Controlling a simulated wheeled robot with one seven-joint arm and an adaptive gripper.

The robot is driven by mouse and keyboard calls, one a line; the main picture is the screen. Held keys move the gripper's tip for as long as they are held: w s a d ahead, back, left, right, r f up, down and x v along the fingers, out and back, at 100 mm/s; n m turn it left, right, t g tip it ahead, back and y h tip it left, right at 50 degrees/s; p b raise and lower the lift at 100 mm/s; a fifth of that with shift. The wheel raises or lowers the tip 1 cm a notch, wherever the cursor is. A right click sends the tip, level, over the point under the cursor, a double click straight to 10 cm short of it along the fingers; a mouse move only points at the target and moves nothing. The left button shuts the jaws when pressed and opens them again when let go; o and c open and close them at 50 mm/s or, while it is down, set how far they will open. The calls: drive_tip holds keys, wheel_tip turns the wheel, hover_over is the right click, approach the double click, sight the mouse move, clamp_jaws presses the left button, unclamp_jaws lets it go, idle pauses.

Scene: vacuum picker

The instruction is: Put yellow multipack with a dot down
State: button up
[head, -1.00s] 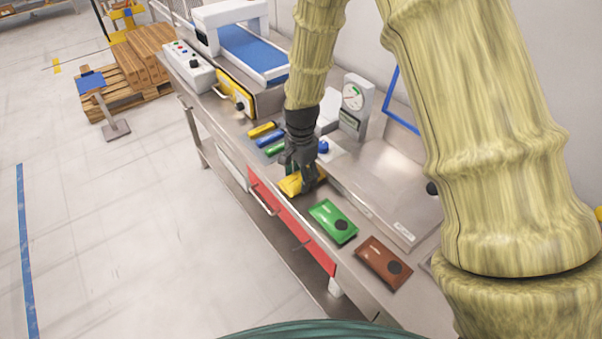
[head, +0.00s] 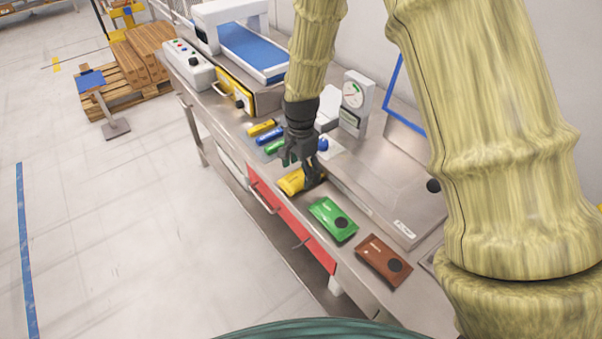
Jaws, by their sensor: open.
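The yellow multipack (head: 292,182) lies on the metal bench in the head view, near the bench's front edge. Its right part is hidden behind my gripper, so I cannot see its dot. My gripper (head: 301,170) is dark and points down, directly over the right part of the pack. It is open; whether the fingers still touch the pack I cannot tell.
A green pack (head: 326,212) and a brown pack (head: 374,254), each with a dark dot, lie to the right. Small yellow, blue and green items (head: 269,136) lie behind the gripper.

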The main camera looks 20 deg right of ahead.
sight(301, 175)
wheel_tip(301, 175, up, 11)
drive_tip(key=b, duration=0.2)
drive_tip(key=shift+f, duration=0.15)
idle(0.7)
